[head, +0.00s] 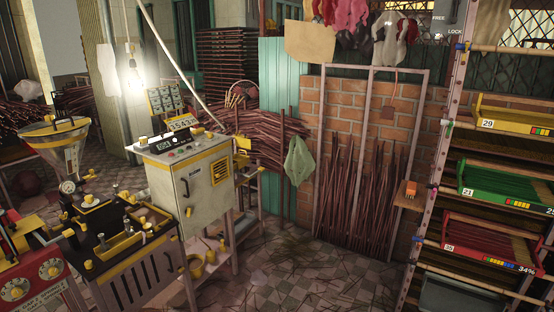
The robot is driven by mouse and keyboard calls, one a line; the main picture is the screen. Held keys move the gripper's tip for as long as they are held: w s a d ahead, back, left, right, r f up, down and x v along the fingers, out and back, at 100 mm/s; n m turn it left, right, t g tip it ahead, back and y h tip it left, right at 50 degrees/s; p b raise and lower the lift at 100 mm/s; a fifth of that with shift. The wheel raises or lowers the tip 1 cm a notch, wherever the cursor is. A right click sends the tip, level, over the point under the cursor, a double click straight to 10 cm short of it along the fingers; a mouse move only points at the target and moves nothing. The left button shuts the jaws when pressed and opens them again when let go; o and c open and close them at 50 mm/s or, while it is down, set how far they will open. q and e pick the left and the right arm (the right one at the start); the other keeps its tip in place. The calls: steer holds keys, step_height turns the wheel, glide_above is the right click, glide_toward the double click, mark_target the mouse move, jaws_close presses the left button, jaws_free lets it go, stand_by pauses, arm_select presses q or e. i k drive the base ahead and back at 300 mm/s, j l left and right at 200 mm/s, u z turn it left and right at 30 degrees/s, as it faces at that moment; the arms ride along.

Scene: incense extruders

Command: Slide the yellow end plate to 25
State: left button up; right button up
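I cannot tell for certain which part is the yellow end plate. The black-topped extruder (128,262) at the lower left carries several yellow parts, among them a long yellow-edged tray (122,243) on its top. Any scale or the number 25 on it is too small to read. Neither of my grippers is in the head view.
A cream control cabinet (195,180) with a lit display stands behind the extruder, a funnel hopper (60,140) to its left. A red panel (40,285) is at the lower left. A rack (425,200) with numbered trays stands right. The tiled floor (310,275) between is open.

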mark_target(241, 141)
steer(key=i, duration=1.95)
